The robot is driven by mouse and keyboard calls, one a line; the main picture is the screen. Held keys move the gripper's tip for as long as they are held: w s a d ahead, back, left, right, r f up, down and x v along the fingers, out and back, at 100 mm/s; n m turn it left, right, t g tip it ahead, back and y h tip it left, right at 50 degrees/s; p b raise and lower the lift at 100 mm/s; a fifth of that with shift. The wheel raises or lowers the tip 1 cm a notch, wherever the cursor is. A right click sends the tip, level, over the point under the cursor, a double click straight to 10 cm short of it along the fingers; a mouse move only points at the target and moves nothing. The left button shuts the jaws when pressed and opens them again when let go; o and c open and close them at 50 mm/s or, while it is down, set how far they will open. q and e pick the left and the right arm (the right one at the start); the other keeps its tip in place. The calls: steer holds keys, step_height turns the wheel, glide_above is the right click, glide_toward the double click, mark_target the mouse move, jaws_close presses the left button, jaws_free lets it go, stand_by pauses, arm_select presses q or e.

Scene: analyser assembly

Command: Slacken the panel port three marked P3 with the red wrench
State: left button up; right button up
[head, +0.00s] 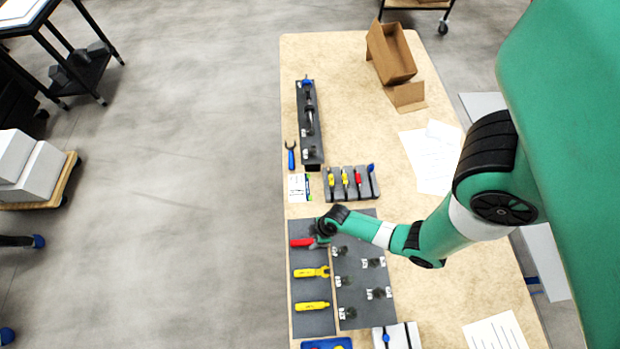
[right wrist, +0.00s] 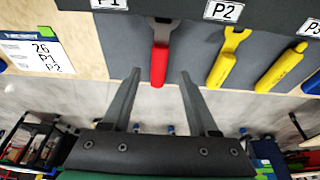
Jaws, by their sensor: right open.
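The red wrench (head: 302,242) lies on a dark grey mat (head: 310,257), its handle toward the table's left edge. My right gripper (head: 318,241) is at it in the head view and partly covers its jaw end. In the right wrist view my right gripper (right wrist: 160,72) is open, with the red handle (right wrist: 159,68) between and just beyond the fingertips; no grip shows. The dark port panel (head: 362,285) lies right of the mat, with several labelled ports. The P3 label (right wrist: 312,28) is cut by the right wrist view's edge; its port is hidden there. My left gripper is out of view.
Two yellow tools (head: 311,272) (head: 312,306) lie near the red wrench. A tool holder (head: 350,184), a long dark rack (head: 309,120) and a blue-handled tool (head: 291,156) stand or lie farther back. An open cardboard box (head: 391,52) is at the back. Bare table lies right of the panel.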

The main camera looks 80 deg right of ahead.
mark_target(307, 241)
steer(key=shift+b+x, duration=2.75)
steer(key=shift+x, duration=0.45)
steer(key=shift+w+r, duration=0.1)
jaws_close()
steer(key=r+p, duration=0.3)
steer(key=w+r+p, duration=0.1)
steer(key=r+p, duration=0.1)
steer(key=r, duration=0.1)
steer(key=shift+w+a+p, duration=0.1)
steer(key=shift+w+p, duration=0.1)
steer(key=shift+p, duration=0.2)
